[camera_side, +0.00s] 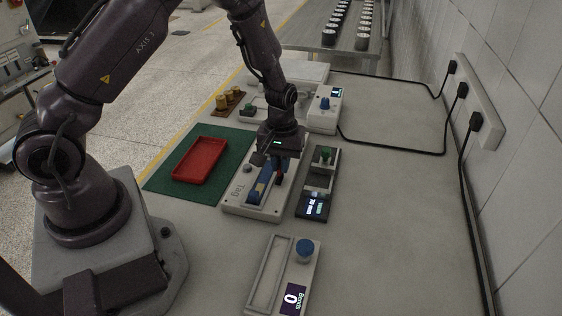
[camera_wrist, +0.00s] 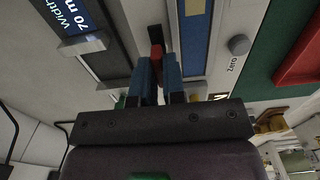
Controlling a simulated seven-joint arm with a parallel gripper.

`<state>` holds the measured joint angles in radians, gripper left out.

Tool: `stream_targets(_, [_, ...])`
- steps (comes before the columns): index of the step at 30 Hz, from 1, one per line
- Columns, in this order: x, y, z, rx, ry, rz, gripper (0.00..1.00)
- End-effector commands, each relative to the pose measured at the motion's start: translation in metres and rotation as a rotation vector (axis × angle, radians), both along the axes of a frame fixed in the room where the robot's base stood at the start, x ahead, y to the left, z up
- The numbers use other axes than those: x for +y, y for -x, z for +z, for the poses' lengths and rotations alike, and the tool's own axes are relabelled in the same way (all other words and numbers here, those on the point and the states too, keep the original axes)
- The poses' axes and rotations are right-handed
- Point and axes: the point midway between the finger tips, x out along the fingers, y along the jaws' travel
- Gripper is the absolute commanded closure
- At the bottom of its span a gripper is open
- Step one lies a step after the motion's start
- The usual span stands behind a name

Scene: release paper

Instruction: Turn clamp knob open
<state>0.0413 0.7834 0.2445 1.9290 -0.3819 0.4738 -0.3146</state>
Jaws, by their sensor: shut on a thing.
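My gripper (camera_side: 276,168) is over the right side of a pale tester (camera_side: 232,204) with a blue strip (camera_side: 256,190) and a grey knob (camera_side: 248,168). In the wrist view its two blue fingers (camera_wrist: 159,78) are shut on a small red piece (camera_wrist: 156,54), which stands at a dark slot (camera_wrist: 155,34). I cannot tell if this piece is the clamp knob. It also shows in the side view (camera_side: 279,178). A green knob (camera_side: 325,153) sits on the dark-topped width unit (camera_side: 318,182), right of and apart from my gripper.
A red tray (camera_side: 201,160) lies on a green mat (camera_side: 158,180) at left. A bend unit with a blue knob (camera_side: 305,246) is in front. Another device with a blue knob (camera_side: 325,103) stands behind. Black cables run along the wall. The bench at right is clear.

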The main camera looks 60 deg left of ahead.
Motion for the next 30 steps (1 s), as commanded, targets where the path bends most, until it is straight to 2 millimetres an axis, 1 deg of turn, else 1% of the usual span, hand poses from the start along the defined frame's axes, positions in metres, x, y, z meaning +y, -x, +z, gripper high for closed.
stream_targets(12, [0.0,0.001,0.001,0.002,0.004,0.015,1.0])
stream_targets(13, [0.0,0.001,0.001,0.002,0.004,0.015,0.82])
stream_targets(14, [0.0,0.001,0.001,0.003,0.003,0.015,0.75])
stream_targets(15, [0.0,0.001,0.001,0.002,0.002,0.014,0.66])
stream_targets(16, [0.0,0.001,0.001,0.001,0.003,0.013,0.64])
stream_targets(25, [0.0,0.0,0.003,0.0,0.001,0.01,0.64])
stream_targets(28, [0.0,-0.001,0.012,-0.004,0.001,0.009,0.64])
stream_targets(30, [-0.001,-0.001,0.024,-0.004,0.001,0.007,0.64])
